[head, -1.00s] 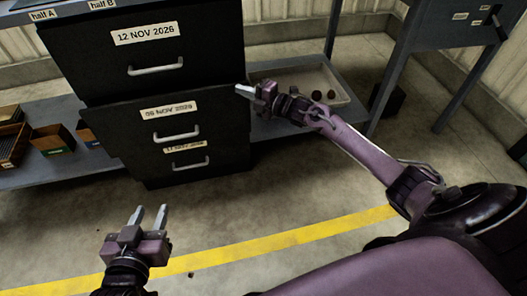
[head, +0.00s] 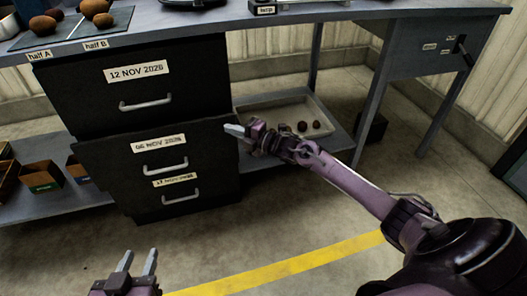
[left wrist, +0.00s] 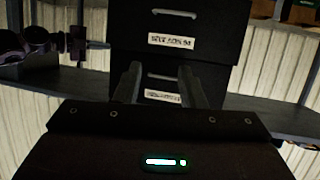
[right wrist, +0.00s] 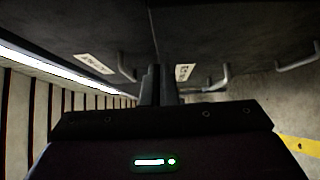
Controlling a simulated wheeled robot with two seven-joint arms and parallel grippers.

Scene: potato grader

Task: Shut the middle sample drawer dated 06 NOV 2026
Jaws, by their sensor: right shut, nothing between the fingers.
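The middle drawer (head: 118,163), with a label (head: 160,144) reading 06 NOV 2026 and a bar handle, juts out a little past the top drawer (head: 70,95) dated 12 NOV 2026. The bottom drawer (head: 210,191) sits below it, its label partly hard to read. My right gripper (head: 236,130) is shut and empty at the upper right of the middle drawer's front; I cannot tell if it touches. In the right wrist view its closed fingers (right wrist: 158,85) are before the drawer fronts. My left gripper (head: 137,262) is open and empty, low in front of the cabinet.
A bench top (head: 270,18) with potatoes (head: 95,7) runs above the cabinet. A pale tray (head: 262,105) with a few dark potatoes stands on the lower shelf at right, small boxes (head: 40,174) at left. The floor in front is clear, with a yellow line (head: 290,265).

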